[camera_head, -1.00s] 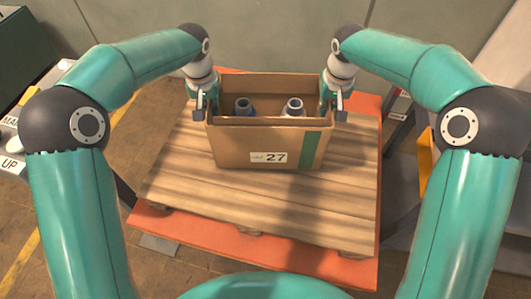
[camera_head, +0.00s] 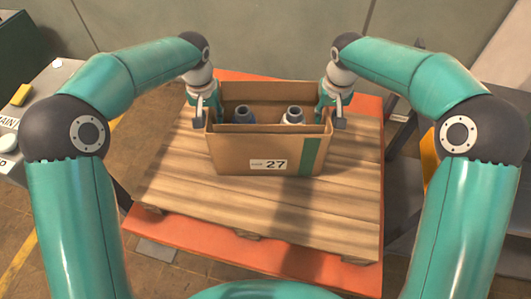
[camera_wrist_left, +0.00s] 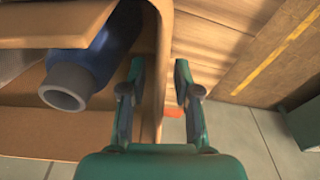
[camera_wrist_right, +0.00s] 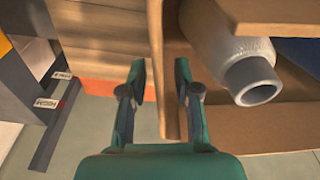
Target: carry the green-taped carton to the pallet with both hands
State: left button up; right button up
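The carton (camera_head: 235,155) is brown and open-topped, with a green tape strip and a label reading 27. It is upright over the wooden pallet (camera_head: 190,185); I cannot tell whether its base bears on the boards. My left gripper (camera_head: 199,112) has its fingers either side of the carton's left wall, seen also in the left wrist view (camera_wrist_left: 158,85). My right gripper (camera_head: 338,112) straddles the right wall likewise, seen in the right wrist view (camera_wrist_right: 160,85).
An orange base (camera_head: 180,235) shows beneath the pallet boards. A grey bench (camera_head: 45,95) stands at the left and dark equipment (camera_head: 400,165) at the right. A wall (camera_head: 270,35) lies behind.

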pick_arm(q)
jog(key=r, duration=0.3)
jog(key=s+r, duration=0.1)
jog(key=r, duration=0.7)
jog(key=shift+s+r, duration=0.15)
jog(key=shift+r, duration=0.1)
pick_arm(e)
jog(key=shift+s+r, duration=0.1)
pick_arm(q)
jog(key=shift+r, duration=0.15)
pick_arm(e)
jog(key=shift+r, duration=0.25)
jog(key=r, duration=0.3)
jog(key=s+r, duration=0.1)
jog(key=r, duration=0.7)
jog(key=shift+s+r, duration=0.1)
jog(key=shift+s, duration=0.3)
